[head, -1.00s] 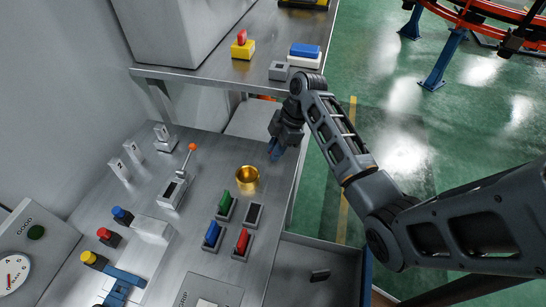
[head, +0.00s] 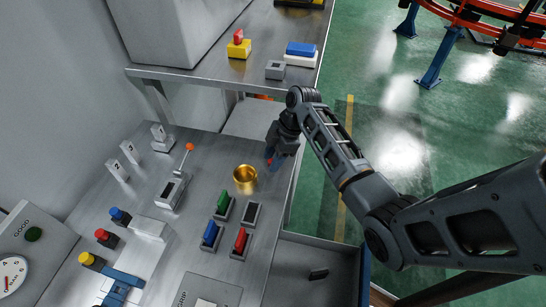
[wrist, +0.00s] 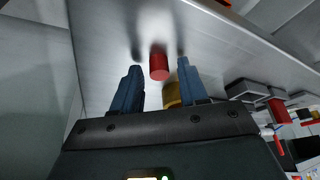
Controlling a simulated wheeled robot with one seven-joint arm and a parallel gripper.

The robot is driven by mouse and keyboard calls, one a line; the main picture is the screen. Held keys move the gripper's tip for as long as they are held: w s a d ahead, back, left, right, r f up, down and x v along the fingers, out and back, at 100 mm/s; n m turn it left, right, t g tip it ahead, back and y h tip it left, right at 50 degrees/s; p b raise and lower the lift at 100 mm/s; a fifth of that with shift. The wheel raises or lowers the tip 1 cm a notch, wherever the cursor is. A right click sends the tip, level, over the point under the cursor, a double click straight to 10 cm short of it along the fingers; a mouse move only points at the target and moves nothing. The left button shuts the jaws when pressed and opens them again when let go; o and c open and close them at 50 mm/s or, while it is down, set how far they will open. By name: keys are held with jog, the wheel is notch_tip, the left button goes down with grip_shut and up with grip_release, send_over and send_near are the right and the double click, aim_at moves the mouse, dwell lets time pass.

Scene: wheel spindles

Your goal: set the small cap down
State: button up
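The small cap is a short red cylinder (wrist: 159,62), seen in the wrist view between my two blue fingertips. Gaps show on both sides of it, so neither finger touches it. It appears to stand on the bare metal worktop. In the head view only a bit of red (head: 269,161) shows at the fingertips. My gripper (head: 273,158) is open, low over the worktop near its right edge, just up and right of the gold cup (head: 245,179). In the wrist view the gold cup (wrist: 173,95) is partly hidden behind the right finger.
Green (head: 223,203), blue (head: 211,233) and red (head: 240,241) rocker switches stand below the cup. A lever with an orange knob (head: 189,147) is to its left. A raised shelf (head: 215,70) lies behind. An open drawer (head: 300,265) is at the lower right.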

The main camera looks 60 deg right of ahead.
jog(key=shift+r, duration=0.1)
jog(key=v, duration=1.2)
jog(key=shift+b, duration=0.45)
jog(key=shift+a, duration=0.1)
